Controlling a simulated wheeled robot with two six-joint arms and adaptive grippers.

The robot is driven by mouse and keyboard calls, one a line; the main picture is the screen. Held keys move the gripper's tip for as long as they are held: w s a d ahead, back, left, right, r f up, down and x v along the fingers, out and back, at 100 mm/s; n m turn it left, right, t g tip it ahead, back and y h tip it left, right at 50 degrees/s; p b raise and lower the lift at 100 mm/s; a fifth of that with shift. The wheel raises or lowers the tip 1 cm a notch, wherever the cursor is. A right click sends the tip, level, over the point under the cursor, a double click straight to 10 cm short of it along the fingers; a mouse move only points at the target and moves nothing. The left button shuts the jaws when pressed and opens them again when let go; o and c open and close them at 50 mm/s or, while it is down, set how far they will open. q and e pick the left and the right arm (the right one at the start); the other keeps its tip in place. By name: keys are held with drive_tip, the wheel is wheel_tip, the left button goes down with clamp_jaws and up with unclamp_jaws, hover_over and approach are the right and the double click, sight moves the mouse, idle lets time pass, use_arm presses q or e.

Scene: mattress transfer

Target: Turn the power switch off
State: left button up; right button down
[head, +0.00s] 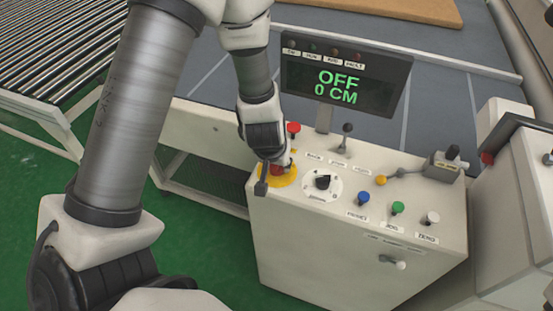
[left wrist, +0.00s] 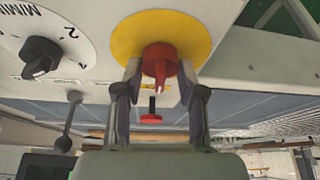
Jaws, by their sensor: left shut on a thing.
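The power switch is a red rotary knob on a yellow disc (head: 284,178) at the left of the white control panel. In the left wrist view the red knob (left wrist: 160,62) sits on the yellow disc (left wrist: 190,32), with its pointer toward the gripper. My left gripper (head: 272,172) is at this knob, with a finger on each side, shut on it. The same fingers show in the left wrist view (left wrist: 160,80). The display (head: 345,85) above the panel reads "OFF" and "0 CM". My right gripper does not show.
A black dial (head: 323,182) is right of the red knob, and a red button (head: 294,128) is behind it. Blue (head: 363,198), green (head: 398,208) and white (head: 432,218) buttons line the panel front. A lever (head: 346,138) stands behind. A roller conveyor (head: 60,40) is at left.

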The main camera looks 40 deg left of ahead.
use_arm(q)
drive_tip(key=shift+w+r+n+y+p, duration=0.1)
drive_tip(key=shift+r+n+y+p, duration=0.25)
drive_tip(key=shift+n+p, duration=0.5)
drive_tip(key=n+p, duration=0.2)
drive_tip(key=p, duration=0.1)
drive_tip(key=n+g+y+p, duration=0.1)
drive_tip(key=n+p, duration=0.2)
drive_tip(key=shift+g+y, duration=0.25)
drive_tip(key=shift+g, duration=0.05)
drive_tip(key=shift+w+f+n+p, duration=0.1)
drive_tip(key=shift+f+n+p, duration=0.15)
drive_tip(key=shift+n+p, duration=0.6)
drive_tip(key=o, duration=1.1)
drive_tip(key=shift+a+f, duration=0.1)
